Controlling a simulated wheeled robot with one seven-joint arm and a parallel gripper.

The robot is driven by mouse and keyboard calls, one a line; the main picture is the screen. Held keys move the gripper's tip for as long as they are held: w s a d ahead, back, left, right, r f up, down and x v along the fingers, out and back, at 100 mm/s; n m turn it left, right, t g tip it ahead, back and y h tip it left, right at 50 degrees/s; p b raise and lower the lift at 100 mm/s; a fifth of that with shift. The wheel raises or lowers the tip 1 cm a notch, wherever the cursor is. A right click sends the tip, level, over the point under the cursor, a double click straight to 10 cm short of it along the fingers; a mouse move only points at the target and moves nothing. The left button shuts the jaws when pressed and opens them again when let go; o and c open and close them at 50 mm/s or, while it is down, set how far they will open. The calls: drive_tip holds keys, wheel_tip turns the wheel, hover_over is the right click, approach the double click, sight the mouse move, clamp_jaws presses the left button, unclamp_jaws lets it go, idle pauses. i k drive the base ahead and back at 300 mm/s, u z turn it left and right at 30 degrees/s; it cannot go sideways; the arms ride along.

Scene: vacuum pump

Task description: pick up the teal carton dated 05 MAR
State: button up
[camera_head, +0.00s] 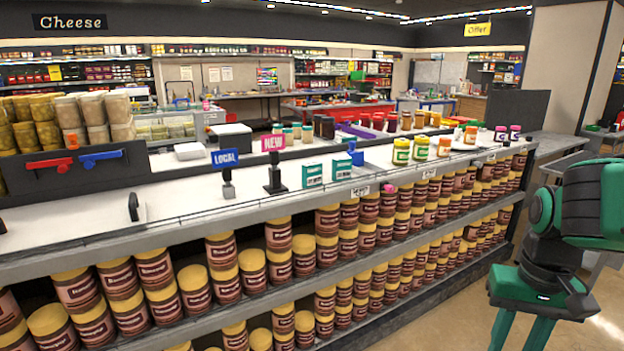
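Two small teal cartons with white printed fronts stand upright on the white counter top near the middle of the camera_head view. One is the left teal carton (312,176), the other the right teal carton (341,169); a narrow gap separates them. Their printing is too small to read surely, so I cannot tell which is dated 05 MAR. My gripper (522,334) points down at the lower right, beyond the counter's right part and well away from both cartons. Its green fingers are apart with nothing seen between them; the tips are cut off by the frame's edge.
A pink NEW sign (273,144) and a blue LOCAL sign (225,158) stand left of the cartons. A blue tape dispenser-like object (355,154) is behind them. Shelves of brown jars (278,235) fill the counter front.

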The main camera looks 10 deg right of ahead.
sight(312, 172)
drive_tip(key=u, duration=0.1)
drive_tip(key=i, duration=1)
drive_tip(key=z, duration=0.1)
